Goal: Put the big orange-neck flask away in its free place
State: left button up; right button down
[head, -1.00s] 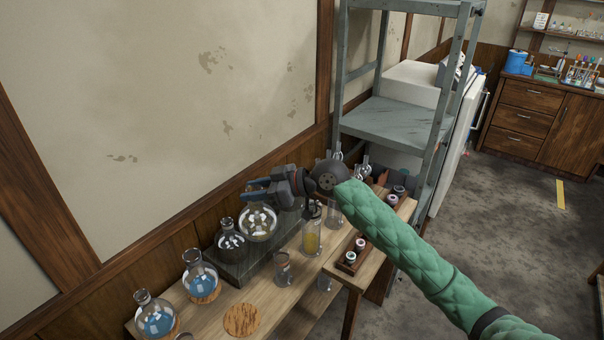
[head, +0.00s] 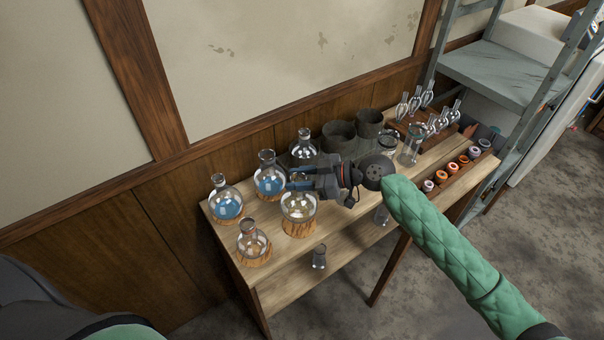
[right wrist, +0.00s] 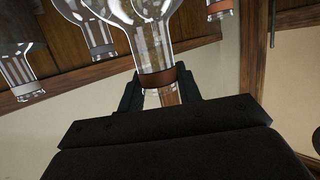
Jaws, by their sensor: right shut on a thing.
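The big flask (head: 297,207) is clear and round, with an orange-brown band (right wrist: 157,79) on its neck in the right wrist view. My right gripper (head: 299,184) is shut on its neck. The flask is upright in the head view, directly over a round cork mat (head: 300,229) at the front of the wooden bench. I cannot tell whether its base touches the mat. The gripper hides part of the neck in the head view. My left gripper is out of view.
Two flasks with blue liquid (head: 228,205) (head: 269,183) and a smaller flask (head: 253,245) stand close by on cork mats. Another clear flask (head: 303,152) and dark pots (head: 340,137) are behind. A rack of small jars (head: 453,170) is at the right.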

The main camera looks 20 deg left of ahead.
jog(key=shift+s+d+f, duration=0.1)
jog(key=shift+f, duration=0.65)
jog(key=shift+b, duration=0.55)
